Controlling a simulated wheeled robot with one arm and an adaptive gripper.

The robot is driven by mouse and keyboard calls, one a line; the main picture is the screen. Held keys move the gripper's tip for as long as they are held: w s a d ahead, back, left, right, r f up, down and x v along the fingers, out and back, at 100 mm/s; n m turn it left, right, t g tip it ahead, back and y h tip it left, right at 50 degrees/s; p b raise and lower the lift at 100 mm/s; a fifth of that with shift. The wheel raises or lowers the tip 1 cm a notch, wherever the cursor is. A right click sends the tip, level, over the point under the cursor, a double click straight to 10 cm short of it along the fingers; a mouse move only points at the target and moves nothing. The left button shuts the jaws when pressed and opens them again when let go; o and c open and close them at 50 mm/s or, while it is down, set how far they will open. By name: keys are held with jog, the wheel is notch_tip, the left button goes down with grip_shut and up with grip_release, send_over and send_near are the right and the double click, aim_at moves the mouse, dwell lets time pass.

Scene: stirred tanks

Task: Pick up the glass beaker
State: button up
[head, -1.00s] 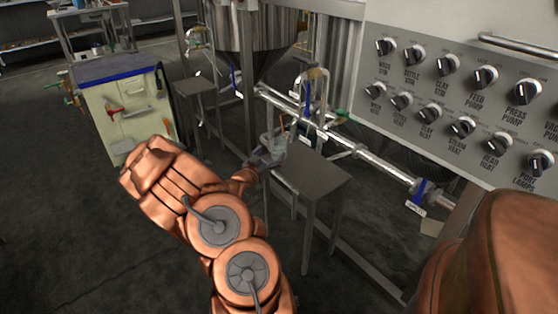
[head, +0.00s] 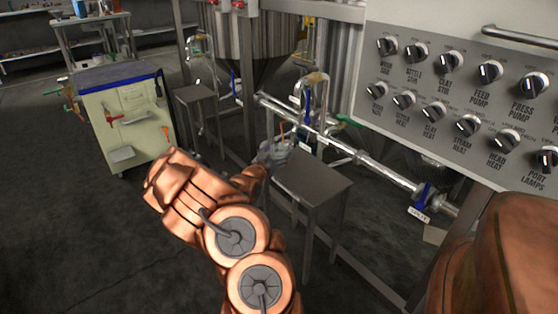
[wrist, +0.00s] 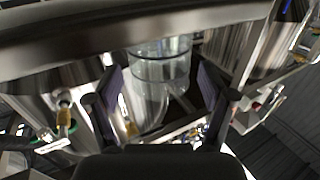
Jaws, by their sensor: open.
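The glass beaker (wrist: 160,72) is a clear cylinder in the wrist view, seen in the gap between my fingers. My gripper (wrist: 162,95) is open, with one dark finger on each side of the beaker in the picture. I cannot tell whether either finger touches the glass. In the head view my gripper (head: 276,150) is small and sits by the back left corner of a small metal table. The beaker is hard to make out there against the gripper and the pipes.
The small metal table (head: 318,180) has a clear top. Steel pipework (head: 340,146) with valves runs behind it, below a tank (head: 258,45). A control panel (head: 460,90) stands at the right. A tool cart (head: 125,115) stands at the left, with open floor in front.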

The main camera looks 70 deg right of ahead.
jog(key=shift+d, duration=0.9)
jog(key=shift+c, duration=0.2)
jog(key=shift+s, duration=0.1)
jog(key=c, duration=1.2)
